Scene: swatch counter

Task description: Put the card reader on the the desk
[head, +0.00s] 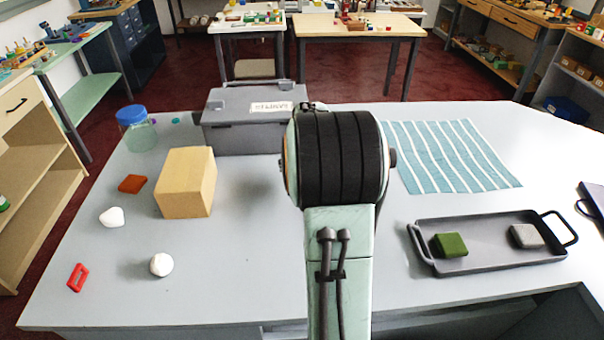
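The desk (240,290) is a broad pale grey table filling the lower part of the head view. I cannot make out a card reader with certainty. A dark thing with a loop (592,204) is cut off at the right edge, and I cannot tell what it is. My arm rises in the middle of the view, with a large black-banded joint over the desk. My gripper does not show, and the arm hides part of the desk behind it.
A dark tray (490,264) on the right holds a green block (450,245) and a grey block (526,236). A striped cloth (452,156), grey box (235,136), wooden block (186,183), jar (137,132) and several small items lie around. The front middle-left is clear.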

